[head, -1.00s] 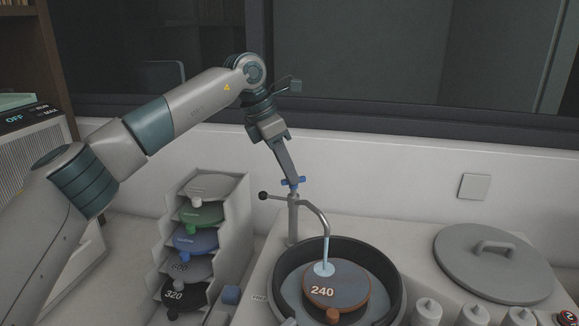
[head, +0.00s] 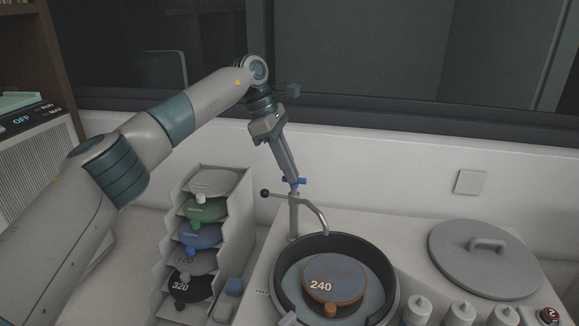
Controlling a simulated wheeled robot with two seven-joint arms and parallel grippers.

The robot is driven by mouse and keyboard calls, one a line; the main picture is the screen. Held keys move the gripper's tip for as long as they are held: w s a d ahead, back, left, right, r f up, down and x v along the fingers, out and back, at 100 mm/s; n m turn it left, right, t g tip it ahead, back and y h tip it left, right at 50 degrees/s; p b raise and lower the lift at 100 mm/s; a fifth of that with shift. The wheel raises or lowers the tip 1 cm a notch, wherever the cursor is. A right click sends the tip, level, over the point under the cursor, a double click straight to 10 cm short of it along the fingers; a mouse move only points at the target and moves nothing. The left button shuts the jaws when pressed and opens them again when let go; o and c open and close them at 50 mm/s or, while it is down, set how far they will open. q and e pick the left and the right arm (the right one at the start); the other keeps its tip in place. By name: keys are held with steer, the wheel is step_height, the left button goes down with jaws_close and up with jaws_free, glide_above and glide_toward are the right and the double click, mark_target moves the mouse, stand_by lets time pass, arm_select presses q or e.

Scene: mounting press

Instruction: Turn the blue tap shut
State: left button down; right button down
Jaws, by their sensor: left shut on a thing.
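The blue tap (head: 294,182) sits on top of the grey faucet post behind the basin. My left gripper (head: 292,178) reaches down to it from above and is shut on it; its fingers hide part of the handle. The curved spout (head: 318,213) hangs over the dark round basin (head: 281,262). No water shows under the spout. A disc marked 240 (head: 345,280) lies in the basin. My right gripper is not in view.
A rack (head: 238,215) of several coloured discs stands left of the basin. A black-knobbed lever (head: 265,194) sticks out left of the post. A round grey lid (head: 484,262) and several pale bottles (head: 460,312) are at the right.

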arm_select(q)
steer(key=shift+r, duration=0.1)
steer(key=c, duration=1.9)
jaws_free()
steer(key=shift+o, duration=0.2)
steer(key=shift+w+a+r+b, duration=0.1)
steer(key=shift+a+r+b, duration=0.2)
steer(key=shift+r, duration=0.2)
steer(key=p+v, duration=0.1)
steer(key=v, duration=1.5)
